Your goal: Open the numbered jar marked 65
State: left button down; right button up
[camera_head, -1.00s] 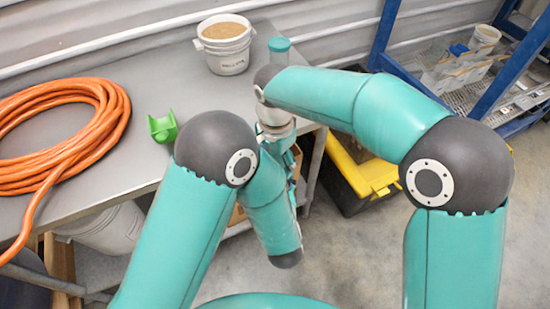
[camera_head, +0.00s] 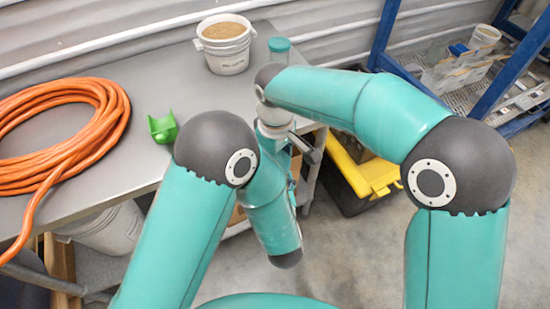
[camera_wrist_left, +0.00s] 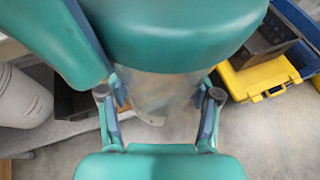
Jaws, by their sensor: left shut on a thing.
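My left gripper (camera_wrist_left: 160,96) has its two fingers on either side of a pale translucent thing (camera_wrist_left: 157,88) in the left wrist view. It looks like a jar body, but no number can be read on it and its top is covered by large teal shapes. In the head view a clear jar with a teal lid (camera_head: 279,45) stands upright at the table's back edge, partly behind my arm; no number shows on it. In the head view my arms hide the left gripper almost wholly.
A white bucket of brown material (camera_head: 227,62) stands on the grey table (camera_head: 165,80). A green holder (camera_head: 162,128) and a coiled orange hose (camera_head: 70,91) lie on the table. A yellow and black case (camera_head: 375,178) is on the floor beside a blue rack (camera_head: 388,35).

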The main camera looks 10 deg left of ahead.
jog(key=shift+n, duration=0.9)
jog(key=o, duration=1.3)
